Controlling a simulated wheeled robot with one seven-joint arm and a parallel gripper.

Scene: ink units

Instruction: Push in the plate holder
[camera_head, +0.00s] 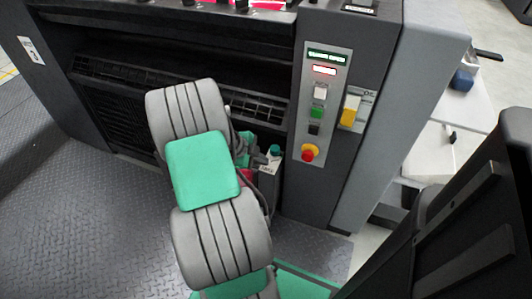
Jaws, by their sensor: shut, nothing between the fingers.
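A long black slotted bar (115,73), which looks like the plate holder, runs across the front of the dark ink unit (190,38). My arm covers its middle, and it shows again to the right of the arm (262,108). I cannot tell how far it stands out from the recess. My grey and green arm rises from the bottom of the view in front of the unit. My gripper cannot be made out; the arm's upper links appear to hide it. Dark parts and cables show beside the arm, partly hidden.
A control panel (322,95) with lit displays, buttons and a red emergency stop (309,152) is right of the recess. A yellow and white switch (350,108) is beside it. A grey tread-plate floor (90,210) lies open at left. A large dark structure fills the lower right.

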